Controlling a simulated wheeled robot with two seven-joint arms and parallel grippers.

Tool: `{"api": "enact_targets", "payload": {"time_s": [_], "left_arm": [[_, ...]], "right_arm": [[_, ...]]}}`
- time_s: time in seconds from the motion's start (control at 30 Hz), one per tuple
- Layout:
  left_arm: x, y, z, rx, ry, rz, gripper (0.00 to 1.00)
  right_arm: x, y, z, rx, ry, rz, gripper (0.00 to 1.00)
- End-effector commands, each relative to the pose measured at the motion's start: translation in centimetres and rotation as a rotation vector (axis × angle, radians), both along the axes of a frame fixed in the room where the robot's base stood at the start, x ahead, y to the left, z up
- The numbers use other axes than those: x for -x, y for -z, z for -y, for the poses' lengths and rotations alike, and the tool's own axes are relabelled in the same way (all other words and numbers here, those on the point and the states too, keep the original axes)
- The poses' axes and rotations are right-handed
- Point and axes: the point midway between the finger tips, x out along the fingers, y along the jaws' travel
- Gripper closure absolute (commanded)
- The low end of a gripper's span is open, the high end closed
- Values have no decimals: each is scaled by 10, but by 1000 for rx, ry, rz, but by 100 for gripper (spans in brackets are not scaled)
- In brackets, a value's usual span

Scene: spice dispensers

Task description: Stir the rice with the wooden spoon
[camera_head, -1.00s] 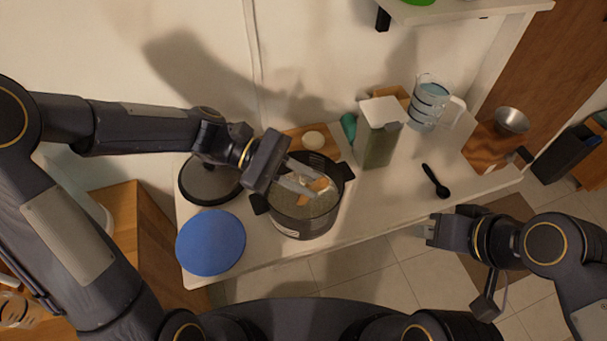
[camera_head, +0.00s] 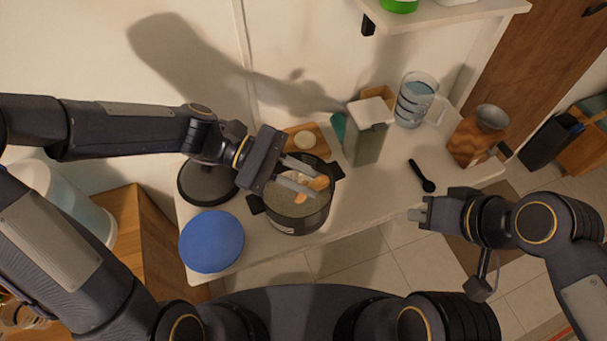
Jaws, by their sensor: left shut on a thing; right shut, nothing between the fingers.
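A dark pot (camera_head: 300,222) with two side handles stands on the white counter, holding pale rice (camera_head: 289,203). My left gripper (camera_head: 304,177) is over the pot, shut on the wooden spoon (camera_head: 319,183). Only a short orange-brown part of the spoon shows at the fingertips. The fingers hide some of it, and I cannot tell how deep its lower end sits in the rice. My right gripper (camera_head: 418,215) is shut and empty in front of the counter's front edge, apart from the pot.
A dark round lid (camera_head: 207,183) and a blue disc (camera_head: 211,242) lie left of the pot. A tall container (camera_head: 367,140), a measuring jug (camera_head: 415,100), a black spoon (camera_head: 421,176) and a metal cup on a wooden block (camera_head: 474,145) are to the right. A shelf overhangs the back right.

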Motion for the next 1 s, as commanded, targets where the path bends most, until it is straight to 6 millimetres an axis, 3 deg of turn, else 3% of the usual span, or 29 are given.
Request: {"api": "enact_targets", "payload": {"time_s": [0.27,0.73,1.0], "left_arm": [[0,-1,0,0,0,0,100],[-1,-44,0,1,0,3,100],[0,-50,0,1,0,0,100]], "right_arm": [[0,0,0,0,0,0,100],[0,-3,0,0,0,0,100],[0,-3,0,0,0,0,100]]}}
